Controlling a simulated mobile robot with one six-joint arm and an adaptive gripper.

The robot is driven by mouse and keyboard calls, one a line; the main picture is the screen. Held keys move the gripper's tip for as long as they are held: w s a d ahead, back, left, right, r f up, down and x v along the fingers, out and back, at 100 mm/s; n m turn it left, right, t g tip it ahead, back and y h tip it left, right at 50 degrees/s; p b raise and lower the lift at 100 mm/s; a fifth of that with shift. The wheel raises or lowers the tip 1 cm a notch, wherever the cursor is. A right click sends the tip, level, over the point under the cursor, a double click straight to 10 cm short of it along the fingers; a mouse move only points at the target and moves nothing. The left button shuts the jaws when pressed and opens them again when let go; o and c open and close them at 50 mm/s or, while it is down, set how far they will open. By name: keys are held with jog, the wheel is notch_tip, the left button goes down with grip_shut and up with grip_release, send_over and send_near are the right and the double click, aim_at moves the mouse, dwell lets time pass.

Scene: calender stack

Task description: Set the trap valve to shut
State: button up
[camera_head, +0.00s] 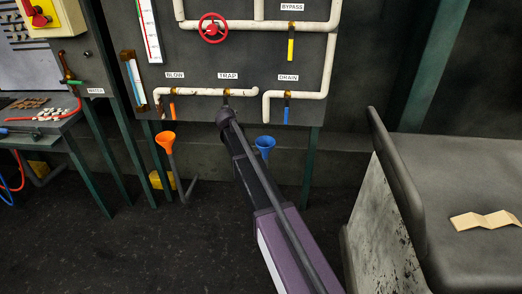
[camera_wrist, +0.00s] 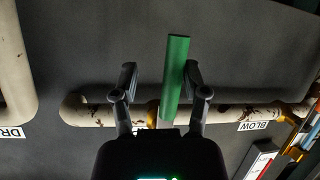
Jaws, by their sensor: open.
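The trap valve's green lever handle (camera_wrist: 175,75) shows in the wrist view. It sticks out across the pale pipe (camera_wrist: 90,110), roughly at right angles to it. My gripper (camera_wrist: 160,77) is open, with one finger on each side of the handle. The handle lies close to the right finger; I cannot tell if they touch. In the head view my gripper (camera_head: 225,118) is just below the TRAP label (camera_head: 228,75) and hides the handle. A bit of the valve's brass body (camera_head: 226,93) shows above it.
On the same panel, the blow valve's orange handle (camera_head: 172,108) is to the left and the drain valve's blue handle (camera_head: 287,110) to the right. An orange funnel (camera_head: 166,142) and a blue funnel (camera_head: 265,145) stand below. A grey bench (camera_head: 450,170) is at the right.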

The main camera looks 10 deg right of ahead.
jog(key=s+d+r+n+h+p, duration=0.2)
jog(key=d+r+n+h+p, duration=0.1)
jog(key=d+r+n+h, duration=0.55)
jog(key=s+a+r+n+g+p, duration=0.1)
jog(key=s+a+r+n+p, duration=0.15)
jog(key=s+a, duration=0.85)
jog(key=s+d+f+m+g+y+p, duration=0.1)
jog(key=s+d+f+m+g+y, duration=0.1)
jog(key=s, duration=0.7)
jog(key=s+d+f+m+g+y+p, duration=0.1)
jog(key=s+d+f+m+g+y, duration=0.2)
jog(key=s+d+f+m+g, duration=0.2)
jog(key=shift+s+d+f+m+g, duration=0.3)
jog(key=shift+s+d+f+g, duration=0.3)
jog(key=shift+s+d+f, duration=1.35)
jog(key=shift+s+a+r, duration=0.25)
jog(key=shift+r, duration=0.05)
